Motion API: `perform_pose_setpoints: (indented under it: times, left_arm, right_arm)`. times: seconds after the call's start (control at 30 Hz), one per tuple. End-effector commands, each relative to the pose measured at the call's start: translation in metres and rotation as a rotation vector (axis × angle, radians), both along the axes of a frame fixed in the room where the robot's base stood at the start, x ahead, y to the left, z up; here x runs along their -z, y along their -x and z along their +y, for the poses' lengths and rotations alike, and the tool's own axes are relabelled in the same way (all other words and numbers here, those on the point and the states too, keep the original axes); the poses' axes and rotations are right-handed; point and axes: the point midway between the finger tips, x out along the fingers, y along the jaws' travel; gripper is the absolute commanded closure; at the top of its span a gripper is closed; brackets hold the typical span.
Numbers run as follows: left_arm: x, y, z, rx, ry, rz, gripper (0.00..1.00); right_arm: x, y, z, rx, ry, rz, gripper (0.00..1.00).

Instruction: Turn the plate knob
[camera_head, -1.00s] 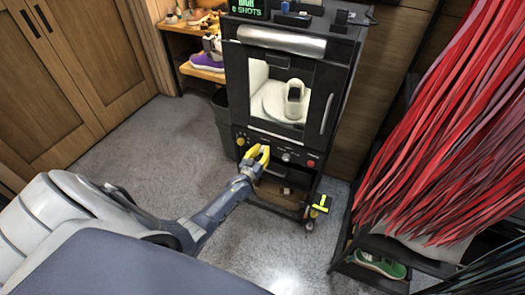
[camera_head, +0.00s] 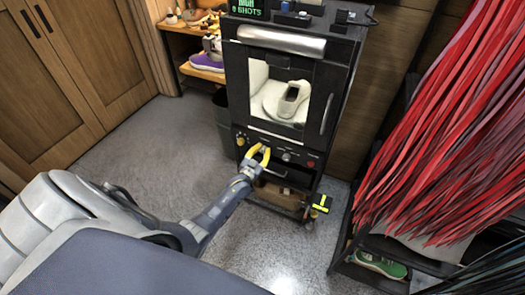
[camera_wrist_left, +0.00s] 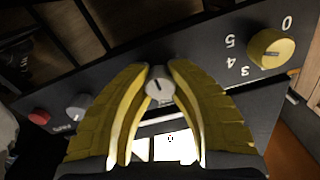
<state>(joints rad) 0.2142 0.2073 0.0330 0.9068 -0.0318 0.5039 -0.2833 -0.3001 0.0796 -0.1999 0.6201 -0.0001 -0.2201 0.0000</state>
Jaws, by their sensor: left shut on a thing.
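My left gripper (camera_head: 257,151) is at the control panel below the window of the black cabinet (camera_head: 232,100). In the left wrist view its yellow fingers (camera_wrist_left: 158,84) are closed around a small grey knob with a pointer mark, taken here as the plate knob (camera_wrist_left: 157,88). In the head view the fingers hide that knob. Behind the window a pale shoe (camera_head: 290,98) sits on a round white plate (camera_head: 271,108), lying at a slant. My right gripper is not in view.
A yellow numbered knob (camera_wrist_left: 271,48) is on one side of the fingers. Another grey knob (camera_wrist_left: 75,107) and a red button (camera_wrist_left: 38,116) are on the other. Red strips (camera_head: 450,120) hang at the right, above a green shoe (camera_head: 380,265). The floor in front is clear.

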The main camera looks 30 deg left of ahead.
Motion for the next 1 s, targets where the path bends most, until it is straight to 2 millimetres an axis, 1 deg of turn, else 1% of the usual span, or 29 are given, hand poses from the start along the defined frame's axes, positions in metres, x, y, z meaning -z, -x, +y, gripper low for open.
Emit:
perform_pose_setpoints:
  times: [0.03, 0.17, 0.2, 0.47, 0.77, 0.87, 1.0]
  left_arm:
    - [0.008, 0.003, -0.003, 0.003, 0.0, 0.016, 1.0]
    - [0.008, 0.004, -0.003, 0.003, 0.0, 0.017, 1.0]
    - [0.008, 0.004, -0.003, 0.003, 0.0, 0.017, 0.78]
    - [0.005, 0.002, -0.001, 0.0, 0.001, 0.01, 0.48]
    - [0.003, 0.003, 0.0, 0.0, 0.002, 0.005, 0.48]
    - [0.003, 0.008, -0.001, 0.0, 0.002, 0.005, 0.48]
    - [0.003, 0.024, -0.003, 0.001, 0.002, 0.005, 0.48]
  right_arm:
    - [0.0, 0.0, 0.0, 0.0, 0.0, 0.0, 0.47]
    - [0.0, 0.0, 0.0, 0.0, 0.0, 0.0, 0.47]
    - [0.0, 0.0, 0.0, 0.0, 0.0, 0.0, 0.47]
    - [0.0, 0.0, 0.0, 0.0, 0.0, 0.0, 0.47]
    - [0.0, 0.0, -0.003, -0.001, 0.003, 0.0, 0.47]
    - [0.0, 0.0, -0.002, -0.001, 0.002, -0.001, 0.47]
    - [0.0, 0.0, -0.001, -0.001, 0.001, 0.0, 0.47]
